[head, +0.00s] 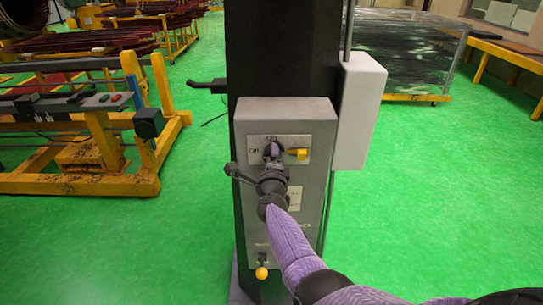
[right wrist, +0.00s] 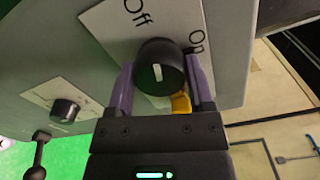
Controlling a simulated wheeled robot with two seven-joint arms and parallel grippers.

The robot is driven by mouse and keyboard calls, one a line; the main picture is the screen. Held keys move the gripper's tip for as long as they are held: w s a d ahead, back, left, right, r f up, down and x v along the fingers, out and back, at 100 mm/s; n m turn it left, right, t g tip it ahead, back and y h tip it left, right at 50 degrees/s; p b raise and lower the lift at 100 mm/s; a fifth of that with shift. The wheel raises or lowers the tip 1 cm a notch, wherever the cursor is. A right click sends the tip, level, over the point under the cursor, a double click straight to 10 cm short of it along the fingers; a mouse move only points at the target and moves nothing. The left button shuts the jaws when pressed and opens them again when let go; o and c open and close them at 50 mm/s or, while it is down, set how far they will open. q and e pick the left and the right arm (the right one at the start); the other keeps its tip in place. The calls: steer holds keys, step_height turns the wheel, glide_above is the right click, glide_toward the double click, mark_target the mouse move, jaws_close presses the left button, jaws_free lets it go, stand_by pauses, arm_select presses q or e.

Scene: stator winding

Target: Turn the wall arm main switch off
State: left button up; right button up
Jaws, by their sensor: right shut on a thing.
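The main switch is a round black knob (right wrist: 160,66) on a white label plate (right wrist: 105,22) marked "Off" and "On". A short white mark shows on the knob's face; I cannot tell for certain which word it points to. The plate also shows in the head view (head: 256,142), high on a grey control box (head: 318,180). My right gripper (head: 272,153) is at the plate, hiding most of the knob there. In the right wrist view its purple fingers (right wrist: 161,85) lie on either side of the knob, shut on it. My left gripper is not in view.
A yellow piece (head: 298,154) sits right beside the knob. A yellow-ball lever (head: 262,272) is low on the box. The box is on a dark column (head: 282,50), with a white box (head: 360,100) to its right. Yellow-framed equipment (head: 95,135) stands left; green floor is open.

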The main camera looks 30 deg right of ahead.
steer(key=shift+f+n+p, duration=0.1)
steer(key=shift+n+p, duration=0.2)
steer(key=shift+n, duration=1.2)
steer(key=o, duration=1.2)
steer(key=shift+o, duration=0.2)
steer(key=p+v, duration=0.6)
steer(key=v, duration=0.4)
steer(key=shift+p, duration=0.35)
